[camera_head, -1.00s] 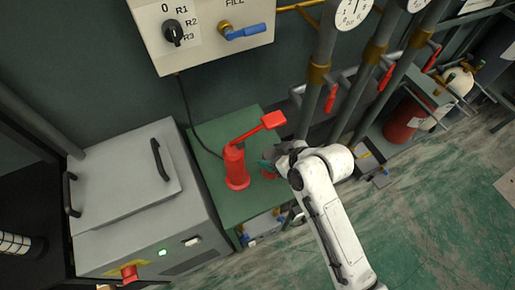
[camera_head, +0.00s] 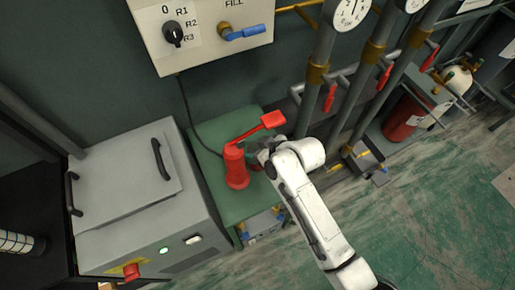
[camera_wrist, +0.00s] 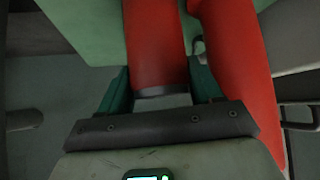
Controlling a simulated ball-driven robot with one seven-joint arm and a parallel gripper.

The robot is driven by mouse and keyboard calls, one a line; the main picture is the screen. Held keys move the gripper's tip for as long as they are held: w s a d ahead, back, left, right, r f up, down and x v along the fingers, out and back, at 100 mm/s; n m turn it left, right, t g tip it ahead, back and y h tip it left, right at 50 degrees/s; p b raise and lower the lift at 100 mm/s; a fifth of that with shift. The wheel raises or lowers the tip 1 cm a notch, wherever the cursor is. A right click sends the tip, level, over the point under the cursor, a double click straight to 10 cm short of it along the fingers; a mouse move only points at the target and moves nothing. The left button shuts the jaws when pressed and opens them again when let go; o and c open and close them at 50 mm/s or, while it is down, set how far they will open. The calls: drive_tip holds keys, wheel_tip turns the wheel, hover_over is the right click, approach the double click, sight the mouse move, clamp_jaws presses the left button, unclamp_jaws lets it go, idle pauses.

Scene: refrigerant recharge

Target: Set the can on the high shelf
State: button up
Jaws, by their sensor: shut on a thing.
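A red can (camera_wrist: 155,45) with a dark band at its near end sits between the two green fingers of my gripper (camera_wrist: 160,84) in the wrist view. My gripper is shut on it. In the head view my gripper (camera_head: 262,152) is over the right part of the green table, close beside the red lever device. There the can (camera_head: 256,164) is mostly hidden, with only a bit of red showing. I cannot tell from these frames which surface is the high shelf.
The red lever device (camera_head: 236,168) stands on the green table (camera_head: 215,203); its red body also fills the right of the wrist view (camera_wrist: 235,65). A grey cabinet (camera_head: 130,190) is to the left. Pipes with gauges (camera_head: 318,80) rise behind. The floor (camera_head: 440,210) at right is clear.

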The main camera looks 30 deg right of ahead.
drive_tip(key=o, duration=1.1)
drive_tip(key=shift+f, duration=0.1)
drive_tip(key=shift+r, duration=0.25)
drive_tip(key=v, duration=1.2)
drive_tip(key=s+d+f+m+g+h, duration=0.1)
drive_tip(key=s+d+g, duration=0.1)
drive_tip(key=s, duration=0.5)
drive_tip(key=s+d+f+m+g+h, duration=0.1)
drive_tip(key=s+d+f+m+g, duration=0.1)
drive_tip(key=s, duration=0.5)
drive_tip(key=s+d+f+m+g+h, duration=0.1)
drive_tip(key=s+d+f+m+g, duration=0.1)
drive_tip(key=s, duration=0.5)
drive_tip(key=shift+g+h, duration=0.3)
drive_tip(key=shift+g, duration=0.4)
